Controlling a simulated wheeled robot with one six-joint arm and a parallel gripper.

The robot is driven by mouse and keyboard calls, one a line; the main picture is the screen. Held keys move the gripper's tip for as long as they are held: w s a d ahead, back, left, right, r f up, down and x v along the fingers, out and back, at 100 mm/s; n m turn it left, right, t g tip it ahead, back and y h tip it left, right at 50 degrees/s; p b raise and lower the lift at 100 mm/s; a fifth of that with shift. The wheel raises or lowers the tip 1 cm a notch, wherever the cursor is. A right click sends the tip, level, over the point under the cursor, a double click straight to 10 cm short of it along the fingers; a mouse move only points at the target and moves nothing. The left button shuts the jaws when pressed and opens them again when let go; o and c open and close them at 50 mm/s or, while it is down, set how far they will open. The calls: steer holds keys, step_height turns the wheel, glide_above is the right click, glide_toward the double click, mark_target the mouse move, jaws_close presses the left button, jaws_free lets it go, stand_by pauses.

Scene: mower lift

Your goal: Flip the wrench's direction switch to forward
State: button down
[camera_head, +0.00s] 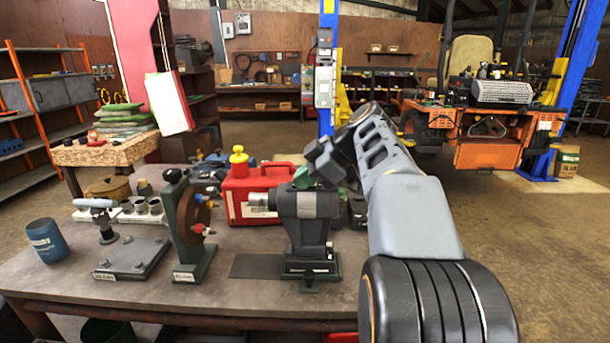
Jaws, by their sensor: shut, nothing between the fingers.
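The wrench (306,235) is a grey and black impact tool standing upright on the workbench (215,318), with its silver drive end (258,200) pointing left. My gripper (318,166) is at the end of my arm, just above and behind the wrench's upper right part. It is shut and holds nothing that I can see. Its fingertips are small and dark, and I cannot tell whether they touch the wrench. The direction switch cannot be made out in this view.
A red jerry can (238,190) with a yellow cap stands behind the wrench. To the left are a green stand (183,235) with a brown disc, a metal plate (132,259) and a blue cup (47,241). An orange mower (488,148) is on a lift behind.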

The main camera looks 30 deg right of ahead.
steer(key=shift+w+d+f, duration=0.1)
steer(key=shift+d+f, duration=0.05)
steer(key=shift+f, duration=0.45)
steer(key=shift+w+d+r+p, duration=0.25)
steer(key=shift+w+d+p, duration=0.05)
steer(key=shift+w+p, duration=0.25)
steer(key=shift+r, duration=0.2)
steer(key=r, duration=0.1)
steer(key=r+p, duration=0.1)
steer(key=r, duration=0.1)
steer(key=r+p, duration=0.1)
steer(key=shift+s+a+r, duration=0.15)
steer(key=shift+s+a, duration=0.05)
steer(key=shift+s, duration=0.2)
steer(key=p+v, duration=0.1)
steer(key=v, duration=0.9)
steer(key=a+f+m+g+h, duration=0.25)
steer(key=a+f+m, duration=0.45)
steer(key=a+f, duration=0.4)
steer(key=s+a+f+m+h, duration=0.2)
steer(key=s+f, duration=0.3)
steer(key=f, duration=0.4)
steer(key=s+a+f+m+h+p, duration=0.1)
steer(key=s+a+f+m+h, duration=0.1)
steer(key=f, duration=0.7)
steer(key=s+a+m, duration=0.1)
steer(key=s+m, duration=0.1)
steer(key=s, duration=0.1)
